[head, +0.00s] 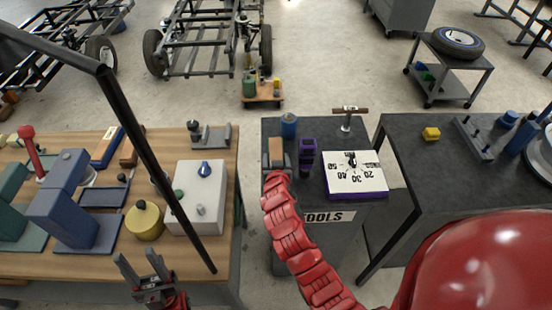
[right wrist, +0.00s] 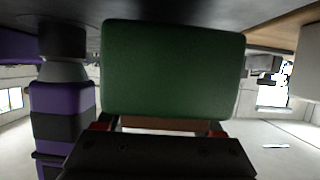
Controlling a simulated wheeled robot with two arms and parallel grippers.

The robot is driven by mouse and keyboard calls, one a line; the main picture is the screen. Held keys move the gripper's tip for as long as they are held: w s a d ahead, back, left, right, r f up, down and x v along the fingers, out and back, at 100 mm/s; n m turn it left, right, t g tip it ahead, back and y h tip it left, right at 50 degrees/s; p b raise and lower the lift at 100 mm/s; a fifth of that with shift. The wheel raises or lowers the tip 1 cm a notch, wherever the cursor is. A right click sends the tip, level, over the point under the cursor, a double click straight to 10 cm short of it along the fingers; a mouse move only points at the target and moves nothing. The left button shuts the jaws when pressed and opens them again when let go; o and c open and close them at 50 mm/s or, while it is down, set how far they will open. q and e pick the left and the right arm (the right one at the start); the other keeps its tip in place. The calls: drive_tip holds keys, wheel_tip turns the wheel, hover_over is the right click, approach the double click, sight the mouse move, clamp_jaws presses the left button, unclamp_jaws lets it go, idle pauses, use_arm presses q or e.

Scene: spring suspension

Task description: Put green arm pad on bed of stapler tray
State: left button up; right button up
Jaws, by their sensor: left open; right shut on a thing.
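The green arm pad (right wrist: 172,70) fills the middle of the right wrist view as a rounded green block with a brown part below it. My right gripper (right wrist: 165,126) is shut on it. In the head view my right gripper (head: 277,168) is over the dark tool cabinet, and the held piece (head: 275,148) shows a brown side. A shallow blue tray (head: 103,197) lies on the wooden bench; I cannot tell for sure that it is the stapler tray. My left gripper (head: 150,272) is open and empty at the bench's front edge.
The wooden bench (head: 228,165) also holds blue and green machines, a yellow round pot (head: 145,222) and a white box (head: 200,195). A purple-black bottle (head: 307,157) stands close right of my right gripper, near a dial box (head: 354,174). A gap separates bench and cabinet.

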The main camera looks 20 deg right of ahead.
drive_tip(key=shift+f, duration=0.45)
drive_tip(key=shift+f, duration=0.2)
drive_tip(key=o, duration=1.5)
